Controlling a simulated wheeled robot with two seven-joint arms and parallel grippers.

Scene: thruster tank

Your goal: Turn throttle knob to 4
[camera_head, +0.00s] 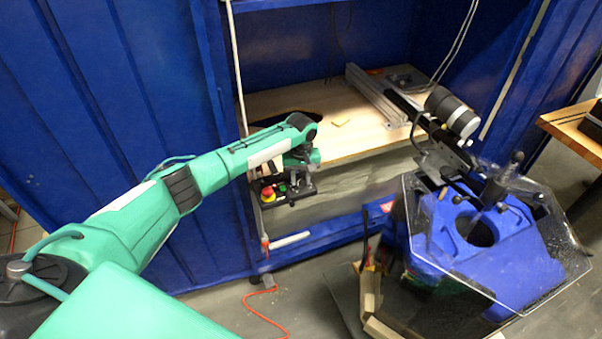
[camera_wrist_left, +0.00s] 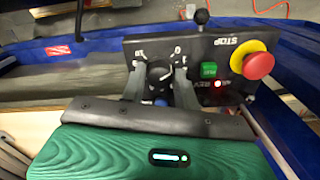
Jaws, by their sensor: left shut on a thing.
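The throttle knob (camera_wrist_left: 158,76) is a small black dial on a dark control panel (camera_wrist_left: 215,50). In the left wrist view my left gripper (camera_wrist_left: 160,78) has its two grey fingers on either side of the knob, shut on it. The marks 10 and 0 show beside the fingers; the knob's pointer and the other marks are hidden or too small to read. My right gripper is not in view.
A blue tank (camera_head: 475,240) with a clear cover stands at right. A wooden board (camera_head: 340,120) lies behind.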

